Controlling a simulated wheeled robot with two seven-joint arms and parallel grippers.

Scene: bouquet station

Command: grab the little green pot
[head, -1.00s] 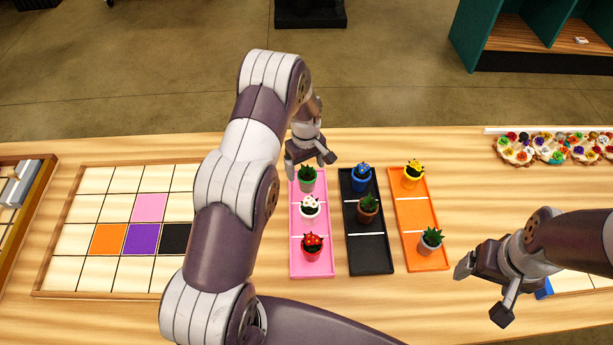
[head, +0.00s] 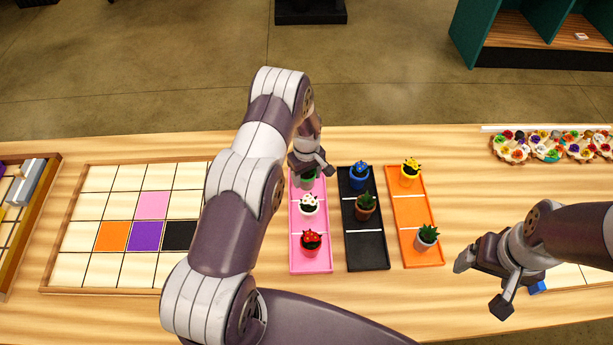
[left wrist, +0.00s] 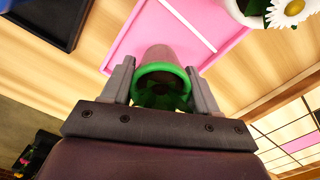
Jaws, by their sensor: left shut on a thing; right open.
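The little green pot (head: 308,182) stands at the far end of the pink tray (head: 311,262), mostly hidden under my left gripper in the head view. In the left wrist view the green pot (left wrist: 160,68) shows its bright green rim between the two fingers. My left gripper (head: 309,170) is shut on it from above, and the fingers also show in the left wrist view (left wrist: 160,88). The plant in the pot is partly hidden by the gripper. My right gripper (head: 480,285) is open and empty above the table at the right.
The pink tray also holds a white-flowered pot (head: 309,205) and a red pot (head: 311,242). A black tray (head: 367,250) with blue and brown pots and an orange tray (head: 412,213) with yellow and white pots stand to the right. A tiled grid board (head: 95,208) lies left.

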